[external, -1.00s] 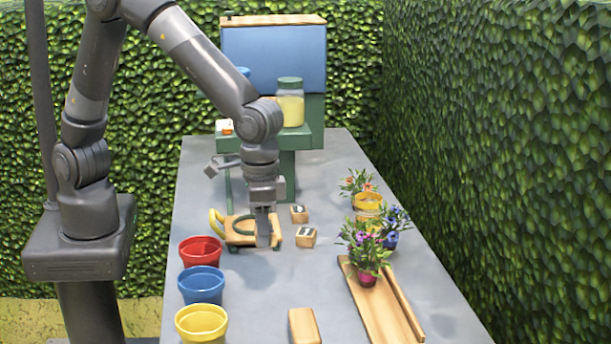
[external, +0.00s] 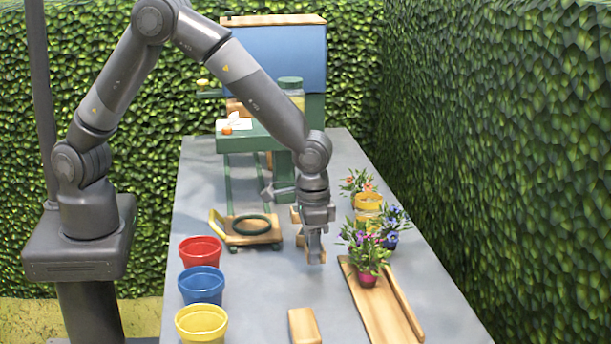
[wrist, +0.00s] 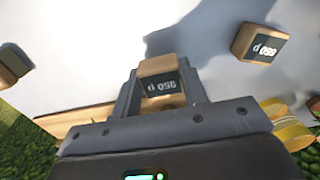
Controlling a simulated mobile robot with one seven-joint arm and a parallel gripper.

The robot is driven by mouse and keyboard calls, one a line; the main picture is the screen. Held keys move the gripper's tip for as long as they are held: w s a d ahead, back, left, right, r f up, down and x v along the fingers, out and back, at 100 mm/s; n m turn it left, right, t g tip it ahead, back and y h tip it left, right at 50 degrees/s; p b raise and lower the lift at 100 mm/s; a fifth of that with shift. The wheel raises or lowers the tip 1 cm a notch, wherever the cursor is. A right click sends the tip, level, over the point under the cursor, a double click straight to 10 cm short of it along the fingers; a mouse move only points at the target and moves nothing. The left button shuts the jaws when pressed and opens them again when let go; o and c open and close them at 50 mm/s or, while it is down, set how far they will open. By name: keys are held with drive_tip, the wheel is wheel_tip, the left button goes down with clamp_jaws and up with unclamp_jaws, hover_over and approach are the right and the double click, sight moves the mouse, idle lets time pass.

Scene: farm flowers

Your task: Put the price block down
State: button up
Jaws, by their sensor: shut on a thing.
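My gripper (external: 316,258) is shut on a price block (wrist: 160,82), a small wooden block with a dark label and white print. In the external view the fingers mostly hide this block. They point down low over the grey table, right of the cart; I cannot tell whether the block touches the table. A second price block (wrist: 260,42) with a similar dark label stands apart from the gripper in the wrist view. In the external view it is mostly hidden behind my gripper.
A wooden cart (external: 248,238) is left of my gripper. Red (external: 200,251), blue (external: 201,284) and yellow (external: 201,324) pots line the left edge. Potted flowers (external: 366,250) and a wooden tray (external: 372,310) are right. A plain wooden block (external: 304,326) is in front.

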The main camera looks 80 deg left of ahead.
drive_tip(key=shift+f, duration=1.1)
drive_tip(key=shift+f, duration=0.15)
drive_tip(key=o, duration=0.9)
drive_tip(key=shift+o, duration=0.2)
